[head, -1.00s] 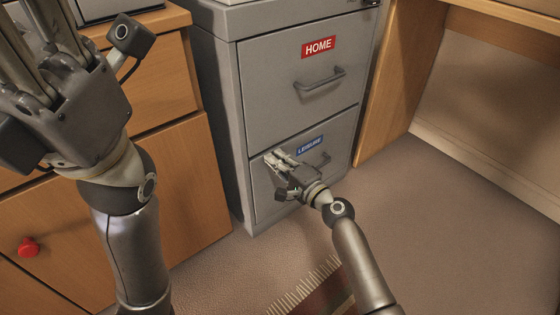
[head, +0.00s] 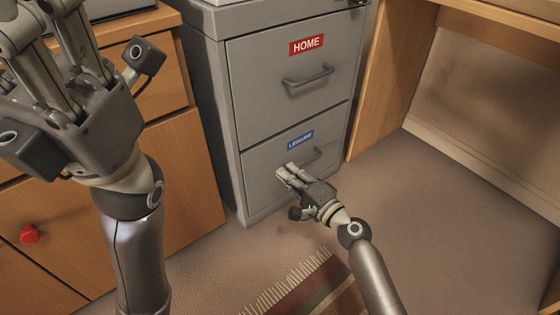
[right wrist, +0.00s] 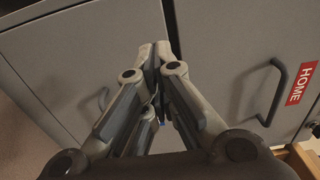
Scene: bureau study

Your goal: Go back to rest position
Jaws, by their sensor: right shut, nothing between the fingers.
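My right gripper (head: 284,172) is shut and empty in front of the lower drawer of the grey filing cabinet (head: 228,110). It covers part of that drawer, below the blue LEISURE label (head: 300,140). In the right wrist view its fingertips (right wrist: 154,50) are together, with the cabinet front behind them. My left gripper (head: 50,60) is large and close at the upper left of the head view. Its fingers run past the top edge, so the tips are hidden.
Both cabinet drawers look closed, with the red HOME label (head: 306,44) on the upper one. A wooden cabinet with a red knob (head: 29,234) stands left. A wooden desk (head: 385,75) stands right. A striped rug (head: 310,295) lies on the floor, which is open at right.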

